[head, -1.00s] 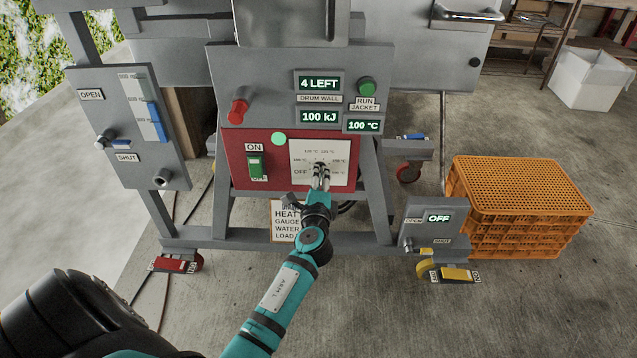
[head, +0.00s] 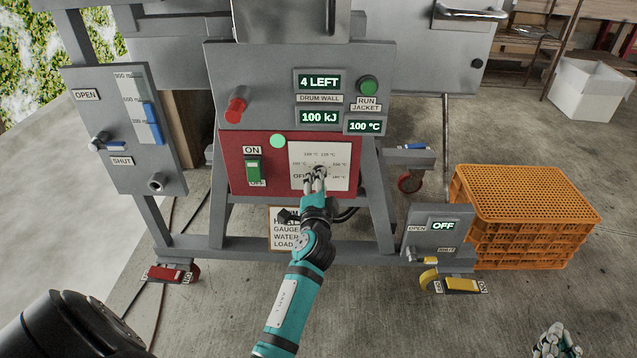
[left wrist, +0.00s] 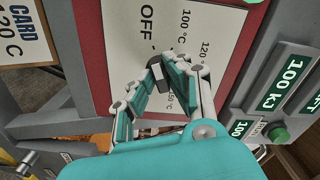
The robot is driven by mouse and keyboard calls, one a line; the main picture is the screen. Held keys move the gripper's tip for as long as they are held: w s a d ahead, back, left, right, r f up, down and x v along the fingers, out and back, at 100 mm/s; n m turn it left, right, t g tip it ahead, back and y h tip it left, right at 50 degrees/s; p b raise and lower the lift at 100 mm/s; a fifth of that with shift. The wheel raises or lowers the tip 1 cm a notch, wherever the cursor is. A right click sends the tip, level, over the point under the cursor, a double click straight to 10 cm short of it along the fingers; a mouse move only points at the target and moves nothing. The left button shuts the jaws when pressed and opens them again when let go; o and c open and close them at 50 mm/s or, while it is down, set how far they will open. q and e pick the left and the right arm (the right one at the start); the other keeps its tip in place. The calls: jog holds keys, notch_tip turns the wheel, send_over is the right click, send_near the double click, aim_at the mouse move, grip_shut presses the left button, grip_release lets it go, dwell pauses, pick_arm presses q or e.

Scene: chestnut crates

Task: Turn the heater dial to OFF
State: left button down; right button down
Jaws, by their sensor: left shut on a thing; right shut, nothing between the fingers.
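The heater dial (head: 320,170) is on a white scale plate (head: 337,152) set in a red panel. The plate carries temperature marks and an OFF mark at its lower left. My left gripper (head: 317,181) is at the dial, shut on it. In the left wrist view the fingers (left wrist: 163,80) clasp the dark dial knob (left wrist: 158,70), with the OFF print beside it. The fingers hide much of the knob, and I cannot tell which mark it points to. My right gripper (head: 554,342) is shut and empty at the bottom right, away from the panel.
A green ON/OFF switch (head: 253,170) sits left of the plate, and a red knob (head: 236,109) is above it. Displays read 4 LEFT, 100 kJ and 100 °C. Orange crates (head: 525,215) stand at the right. The floor in front is clear.

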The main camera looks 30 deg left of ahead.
pick_arm(q)
jog(key=shift+f, duration=0.15)
pick_arm(e)
jog(key=shift+r, duration=0.2)
pick_arm(q)
jog(key=c, duration=1.3)
grip_release()
